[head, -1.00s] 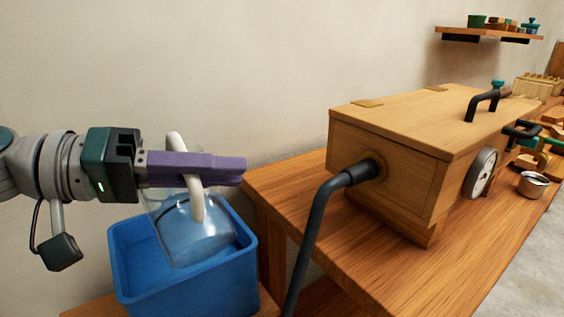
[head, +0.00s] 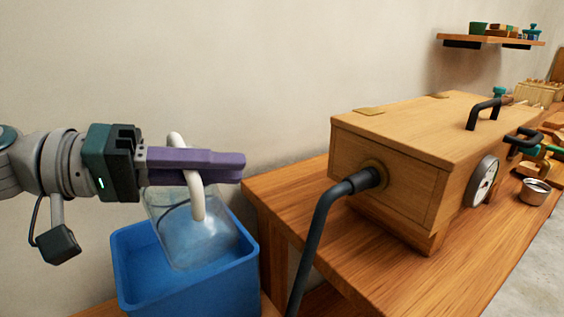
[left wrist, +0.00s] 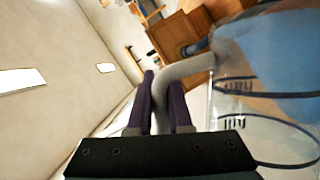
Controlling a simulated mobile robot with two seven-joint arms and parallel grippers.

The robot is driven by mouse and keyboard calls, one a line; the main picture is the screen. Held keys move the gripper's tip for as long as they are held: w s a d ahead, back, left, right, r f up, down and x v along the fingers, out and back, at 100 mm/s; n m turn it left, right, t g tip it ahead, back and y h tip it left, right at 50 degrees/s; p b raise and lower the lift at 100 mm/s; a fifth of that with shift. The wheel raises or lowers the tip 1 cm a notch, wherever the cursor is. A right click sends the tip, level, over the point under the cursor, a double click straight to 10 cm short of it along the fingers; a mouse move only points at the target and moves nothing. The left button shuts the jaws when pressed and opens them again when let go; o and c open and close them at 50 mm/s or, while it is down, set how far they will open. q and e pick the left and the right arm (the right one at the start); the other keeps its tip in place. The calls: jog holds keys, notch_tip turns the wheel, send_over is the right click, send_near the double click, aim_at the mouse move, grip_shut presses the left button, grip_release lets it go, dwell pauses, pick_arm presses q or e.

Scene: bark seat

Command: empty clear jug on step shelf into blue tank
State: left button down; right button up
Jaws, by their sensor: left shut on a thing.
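My left gripper (head: 240,167) is shut on the pale handle (head: 195,190) of the clear jug (head: 195,240). The jug hangs over the open blue tank (head: 185,288), its lower part in front of or inside the tank's rim; which one I cannot tell. It looks tilted, and some bluish liquid seems to show through its wall. In the left wrist view the purple fingers (left wrist: 162,100) close around the handle, and the jug (left wrist: 265,95) fills the right side, with dark markings and a dark line on its wall. My right gripper is not in view.
A wooden box (head: 420,160) with a dial (head: 482,180) stands on the wooden bench (head: 350,265) at right. A dark hose (head: 318,225) runs from the box down over the bench's near edge. A small metal cup (head: 534,191) stands at far right. A wall shelf (head: 490,39) is above.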

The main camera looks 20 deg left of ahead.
aim_at(173, 129)
pick_arm(q)
jog(key=shift+w+a+r+n+h+b, duration=0.3)
jog(key=shift+w+a+r+n+b, duration=0.1)
jog(key=shift+w+a+r+n, duration=0.4)
jog(key=shift+w+a+r+n+h+b, duration=0.3)
jog(key=shift+w+a+r+n+b, duration=0.1)
jog(key=shift+w+a+r+n, duration=0.35)
jog(key=s+d+f+m+t+y+b, duration=0.1)
jog(key=s+d+f+m+y+b, duration=0.15)
jog(key=f+m+b, duration=0.45)
jog(key=s+d+f+m+t+y+b, duration=0.1)
jog(key=f+m+y+b, duration=0.4)
jog(key=f, duration=0.5)
jog(key=s+r+m+g+h+p, duration=0.1)
jog(key=s+r+p, duration=0.3)
jog(key=r+p, duration=0.6)
jog(key=s+a+r+m+g+h+p, duration=0.1)
jog(key=s+r+h+p, duration=0.3)
jog(key=r, duration=1)
jog(key=s+r+m+y+p, duration=0.1)
jog(key=s+r+m+p, duration=0.15)
jog(key=r+p, duration=0.8)
notch_tip(173, 129, up, 32)
jog(key=n+p, duration=0.1)
jog(key=p, duration=3.2)
jog(key=shift+p, duration=0.4)
jog(key=shift+s+a, duration=0.1)
